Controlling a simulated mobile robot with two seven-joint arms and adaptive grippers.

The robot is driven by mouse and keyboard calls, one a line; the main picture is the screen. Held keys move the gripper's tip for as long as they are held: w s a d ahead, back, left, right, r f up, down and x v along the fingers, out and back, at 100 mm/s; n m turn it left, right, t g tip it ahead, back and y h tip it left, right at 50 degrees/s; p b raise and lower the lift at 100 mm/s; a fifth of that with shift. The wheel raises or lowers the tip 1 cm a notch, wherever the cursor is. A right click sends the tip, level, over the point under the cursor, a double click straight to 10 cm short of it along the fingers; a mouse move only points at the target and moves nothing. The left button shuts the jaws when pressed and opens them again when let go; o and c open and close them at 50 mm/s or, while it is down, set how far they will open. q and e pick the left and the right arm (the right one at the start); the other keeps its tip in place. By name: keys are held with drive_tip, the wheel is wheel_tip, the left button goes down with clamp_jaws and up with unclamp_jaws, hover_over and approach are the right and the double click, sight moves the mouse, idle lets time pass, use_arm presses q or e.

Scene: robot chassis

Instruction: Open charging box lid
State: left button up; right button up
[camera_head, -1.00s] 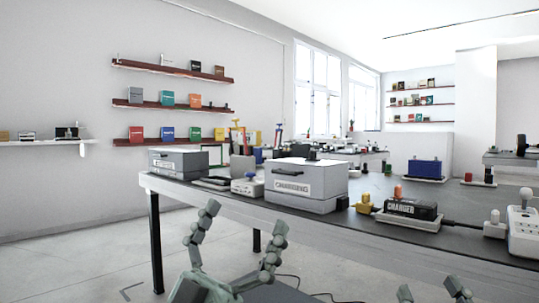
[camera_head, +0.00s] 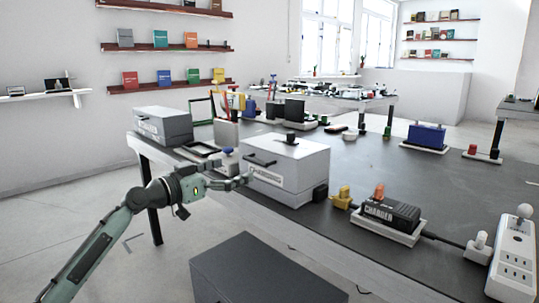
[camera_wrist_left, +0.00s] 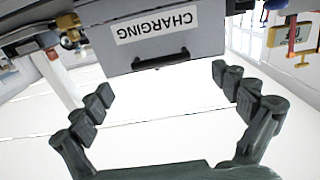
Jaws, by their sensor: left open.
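The charging box (camera_head: 290,168) is a light grey box near the table's front edge. Its lid looks closed, and a small black object sits on top. A black handle shows on its front. In the left wrist view, the box (camera_wrist_left: 215,40) appears upside down with its CHARGING label and black handle (camera_wrist_left: 160,60). My left gripper (camera_head: 216,195) is open and empty at the box's front left, by the table edge. In the wrist view its fingers (camera_wrist_left: 164,82) are spread wide on either side below the handle, with a gap to it. My right gripper is not in view.
A second grey box (camera_head: 163,125) stands left on the dark table (camera_head: 385,165). Right of the charging box are a yellow connector (camera_head: 343,197), a black charger (camera_head: 391,213) and a white power strip (camera_head: 514,255). Several items crowd behind the box.

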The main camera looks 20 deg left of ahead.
sight(253, 162)
use_arm(q)
drive_tip(key=shift+w+d+r, duration=0.2)
drive_tip(key=shift+w+d, duration=0.1)
drive_tip(key=shift+w, duration=0.25)
drive_tip(key=shift+p+x, duration=0.65)
drive_tip(key=shift+x, duration=2.55)
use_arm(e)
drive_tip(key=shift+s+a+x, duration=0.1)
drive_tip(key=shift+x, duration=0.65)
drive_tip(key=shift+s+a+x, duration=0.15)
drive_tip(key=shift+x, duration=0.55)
use_arm(q)
drive_tip(key=shift+f, duration=0.1)
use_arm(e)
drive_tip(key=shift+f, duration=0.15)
